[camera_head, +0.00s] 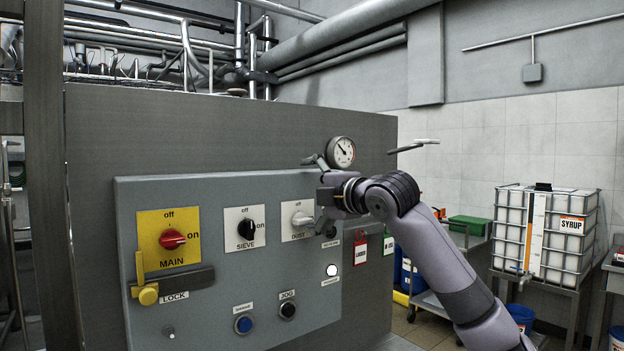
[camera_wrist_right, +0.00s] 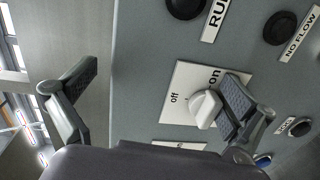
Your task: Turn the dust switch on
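The dust switch (camera_head: 302,220) is a pale knob on a white plate, on the grey control panel (camera_head: 240,290), right of the black sieve switch (camera_head: 246,228). In the right wrist view the knob (camera_wrist_right: 204,108) sits on its plate (camera_wrist_right: 185,85) lettered "off" and "on". I cannot tell for sure which mark it points to. My right gripper (camera_head: 316,192) is open at the panel. In the right wrist view (camera_wrist_right: 157,95) one finger is right beside the knob, and the other stands far to the left. Contact with the knob is unclear. My left gripper is out of view.
The panel also has a red main switch (camera_head: 172,239) on yellow, a yellow lock (camera_head: 148,295), a blue button (camera_head: 243,324), a black jog button (camera_head: 287,310) and a lit white lamp (camera_head: 332,270). A gauge (camera_head: 342,151) is above. A syrup tank (camera_head: 545,232) stands right.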

